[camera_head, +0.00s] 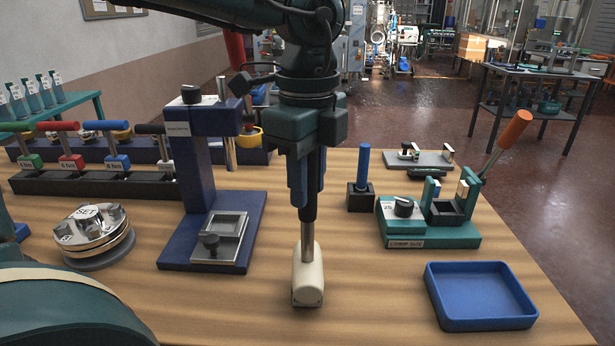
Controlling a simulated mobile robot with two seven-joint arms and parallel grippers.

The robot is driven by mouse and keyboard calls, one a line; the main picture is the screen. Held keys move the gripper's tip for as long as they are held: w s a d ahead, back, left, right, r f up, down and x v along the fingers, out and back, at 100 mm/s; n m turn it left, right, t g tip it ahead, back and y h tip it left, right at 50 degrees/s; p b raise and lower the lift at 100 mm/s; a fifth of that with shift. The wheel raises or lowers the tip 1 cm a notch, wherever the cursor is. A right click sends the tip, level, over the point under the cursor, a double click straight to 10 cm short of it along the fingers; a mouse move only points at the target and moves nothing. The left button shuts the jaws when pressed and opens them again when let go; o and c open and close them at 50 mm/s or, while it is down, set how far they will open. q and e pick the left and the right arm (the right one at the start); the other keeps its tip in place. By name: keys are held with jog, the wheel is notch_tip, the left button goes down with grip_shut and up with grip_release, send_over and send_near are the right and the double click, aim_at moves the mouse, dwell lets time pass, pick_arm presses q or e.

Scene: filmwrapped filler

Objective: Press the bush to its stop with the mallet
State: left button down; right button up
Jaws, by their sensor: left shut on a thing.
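My left gripper (306,190) hangs down in the middle of the head view, shut on the dark handle of the mallet (308,277). The mallet has a short metal neck and a cream-white block head, which points down at the front middle of the wooden table. I cannot tell whether the head touches the table. I cannot pick out the bush for certain. A blue upright pin (363,166) stands in a small black block (360,198) right of the gripper. A teal clamp fixture (429,236) with an orange-tipped lever stands further right. My right gripper is not in view.
A dark blue press stand (201,190) is close left of the mallet. A round dial labelled SET (95,233) and a black rack of coloured handles (95,185) are further left. An empty blue tray (480,323) is at front right. The table between mallet and tray is clear.

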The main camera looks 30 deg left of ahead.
pick_arm(q)
jog(key=shift+s+f, duration=0.1)
jog(key=shift+r+p, duration=1.7)
jog(key=shift+r, duration=0.95)
jog(key=shift+f, duration=0.1)
